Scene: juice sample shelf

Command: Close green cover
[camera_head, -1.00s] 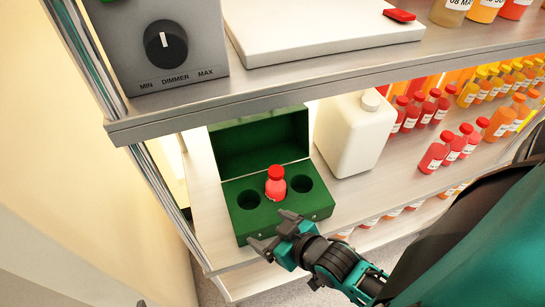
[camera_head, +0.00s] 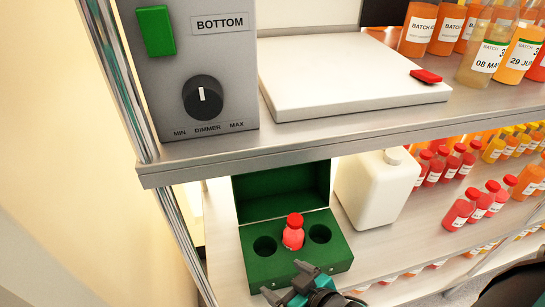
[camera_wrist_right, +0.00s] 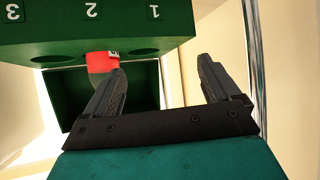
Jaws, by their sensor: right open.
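The green box stands on the lower shelf in the head view, its green cover (camera_head: 283,188) raised open at the back. Its base (camera_head: 300,268) has three round holes; a red bottle (camera_head: 293,233) stands in the middle one and the outer two are empty. In the right wrist view the box front (camera_wrist_right: 100,22), with the numbers 1, 2 and 3, shows upside down, with part of the bottle (camera_wrist_right: 101,62) and the cover (camera_wrist_right: 145,85) beyond. My right gripper (camera_head: 286,281) is open and empty at the box's front edge; its fingers also show in the wrist view (camera_wrist_right: 160,85). My left gripper is not in view.
A white jug (camera_head: 375,190) stands close to the right of the box. Rows of red and orange bottles (camera_head: 470,208) are further right. The upper shelf edge (camera_head: 300,142) overhangs the box. A grey dimmer panel (camera_head: 190,75) and a white slab (camera_head: 350,78) are on it.

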